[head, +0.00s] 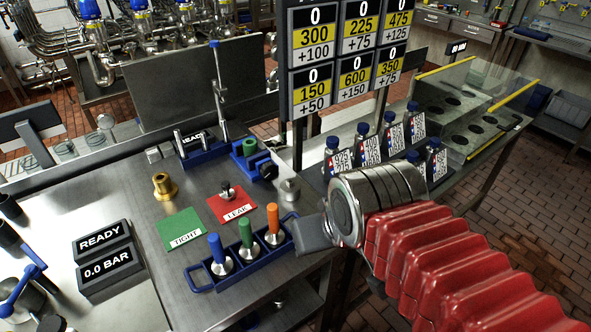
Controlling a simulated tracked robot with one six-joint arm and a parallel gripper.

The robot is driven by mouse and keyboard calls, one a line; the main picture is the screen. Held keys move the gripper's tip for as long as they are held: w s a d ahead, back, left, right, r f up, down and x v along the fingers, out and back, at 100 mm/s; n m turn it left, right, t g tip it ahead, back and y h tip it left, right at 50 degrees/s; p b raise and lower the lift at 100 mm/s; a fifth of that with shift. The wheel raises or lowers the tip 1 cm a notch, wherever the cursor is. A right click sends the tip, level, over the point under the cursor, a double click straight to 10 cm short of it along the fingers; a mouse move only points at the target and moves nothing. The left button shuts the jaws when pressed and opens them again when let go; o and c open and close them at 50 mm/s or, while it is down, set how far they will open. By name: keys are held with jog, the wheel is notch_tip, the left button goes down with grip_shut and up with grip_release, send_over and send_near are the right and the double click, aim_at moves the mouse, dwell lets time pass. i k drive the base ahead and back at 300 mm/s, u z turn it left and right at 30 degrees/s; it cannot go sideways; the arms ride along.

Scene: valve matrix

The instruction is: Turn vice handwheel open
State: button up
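A small blue vice (239,150) stands near the back of the steel bench, with a green part (250,146) at its jaws. Its round dark blue handwheel (267,171) faces the front right. My arm comes in from the lower right in a red ribbed sleeve. My gripper (306,236) is at the right edge of the bench, below and to the right of the vice and apart from it. Its grey end points left. The fingertips do not show clearly, so I cannot tell if it is open or shut.
A blue rack (205,283) with blue, green and orange handled tools is left of my gripper. Green TIGHT (180,230) and red LEAK (230,205) mats, a brass fitting (164,186) and a steel fitting (290,189) lie around. Labelled bottles (362,140) stand behind my arm.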

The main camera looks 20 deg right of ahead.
aim_at(268, 170)
jog(key=z, duration=0.35)
jog(key=k, duration=1.35)
jog(key=u, duration=0.9)
jog(key=i, duration=1)
